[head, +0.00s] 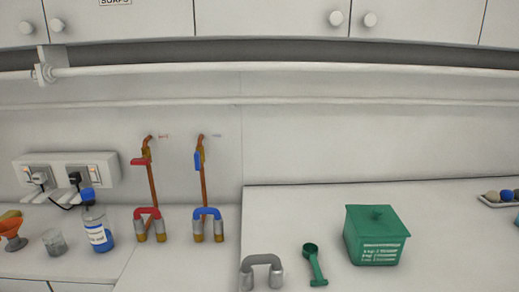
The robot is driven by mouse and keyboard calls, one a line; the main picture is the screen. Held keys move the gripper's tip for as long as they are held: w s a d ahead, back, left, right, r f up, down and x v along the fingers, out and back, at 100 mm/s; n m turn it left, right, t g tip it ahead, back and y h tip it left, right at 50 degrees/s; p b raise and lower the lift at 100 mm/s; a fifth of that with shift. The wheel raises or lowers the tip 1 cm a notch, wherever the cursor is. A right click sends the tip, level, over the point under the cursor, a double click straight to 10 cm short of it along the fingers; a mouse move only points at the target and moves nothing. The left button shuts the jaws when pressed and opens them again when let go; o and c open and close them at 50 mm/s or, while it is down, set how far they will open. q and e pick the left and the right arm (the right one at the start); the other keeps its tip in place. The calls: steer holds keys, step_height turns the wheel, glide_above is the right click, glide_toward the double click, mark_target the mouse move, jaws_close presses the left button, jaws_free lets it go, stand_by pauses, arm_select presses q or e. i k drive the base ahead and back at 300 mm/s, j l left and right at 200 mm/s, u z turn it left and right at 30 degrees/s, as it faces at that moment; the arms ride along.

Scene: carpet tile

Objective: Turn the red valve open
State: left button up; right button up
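The red valve (140,161) is a small red lever on a copper pipe (152,186) against the back wall, left of centre in the head view. The lever sticks out to the left, roughly across the pipe. A blue valve lever (198,160) sits on a second copper pipe just to the right and lies along its pipe. A red U-shaped piece (148,213) and a blue U-shaped piece (207,212) are at the bottoms of the pipes. Neither of my grippers is in view.
A blue-capped bottle (97,228), a glass (54,242) and an orange item (12,230) stand at left. A grey U-shaped piece (263,262), a green scoop (315,266) and a green lidded box (376,236) are on the right counter. A white rail (300,67) runs above.

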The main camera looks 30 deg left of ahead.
mark_target(135, 161)
steer(key=u, duration=1.65)
